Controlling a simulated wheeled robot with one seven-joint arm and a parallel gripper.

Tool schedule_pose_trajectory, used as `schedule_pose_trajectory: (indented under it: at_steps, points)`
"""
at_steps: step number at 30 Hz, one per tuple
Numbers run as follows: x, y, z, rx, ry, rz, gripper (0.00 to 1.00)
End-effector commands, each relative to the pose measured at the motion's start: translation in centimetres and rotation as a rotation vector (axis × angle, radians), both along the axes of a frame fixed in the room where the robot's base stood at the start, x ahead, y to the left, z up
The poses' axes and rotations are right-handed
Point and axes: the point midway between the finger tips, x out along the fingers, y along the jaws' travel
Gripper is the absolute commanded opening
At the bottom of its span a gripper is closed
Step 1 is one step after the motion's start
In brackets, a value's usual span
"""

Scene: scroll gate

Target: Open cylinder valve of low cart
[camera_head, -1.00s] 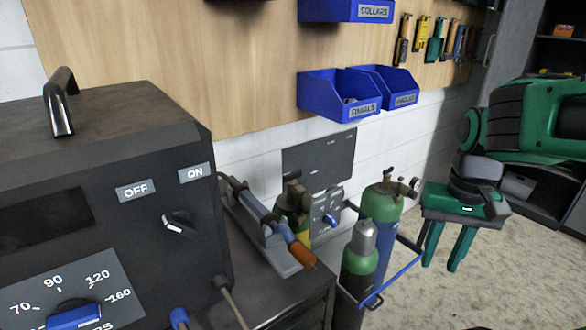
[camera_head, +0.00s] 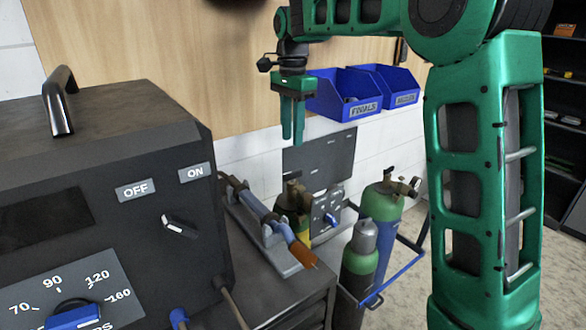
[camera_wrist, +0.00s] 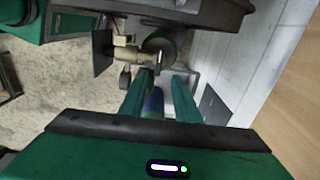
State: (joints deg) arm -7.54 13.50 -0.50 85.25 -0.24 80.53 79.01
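The low cart has a blue rail (camera_head: 404,280) and holds a tall green and blue cylinder (camera_head: 380,207) with a brass valve (camera_head: 404,185) on top. A shorter green cylinder with a grey cap (camera_head: 363,243) stands in front of it. My gripper (camera_head: 292,143) points down, high and to the left of the valve, apart from it and empty. In the wrist view the gripper's two fingers (camera_wrist: 164,76) stand apart with a gap between them. A brass valve fitting (camera_wrist: 125,52) shows beyond the fingers; I cannot tell which cylinder it belongs to.
A dark welding machine (camera_head: 110,200) fills the left. A torch on a holder (camera_head: 270,230) lies on the dark bench (camera_head: 300,290). Another cylinder (camera_head: 293,212) and a grey panel with a blue knob (camera_head: 328,212) stand behind. Blue bins (camera_head: 345,95) hang on the wall.

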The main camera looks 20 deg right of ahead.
Motion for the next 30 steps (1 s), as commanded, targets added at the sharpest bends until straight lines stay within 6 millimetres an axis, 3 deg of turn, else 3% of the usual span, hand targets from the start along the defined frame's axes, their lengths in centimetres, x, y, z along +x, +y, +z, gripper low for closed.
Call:
schedule_pose_trajectory:
  at_steps: [5,18,24,30]
  points:
    - [0.0,-0.1,-1.8,-0.001,0.003,-0.006,0.29]
    - [0.0,-0.2,-8.9,-0.001,0.003,-0.005,0.29]
    - [0.0,-0.2,-10.4,0.000,0.001,-0.006,0.29]
    - [0.0,-0.2,-10.6,0.000,0.000,-0.006,0.29]
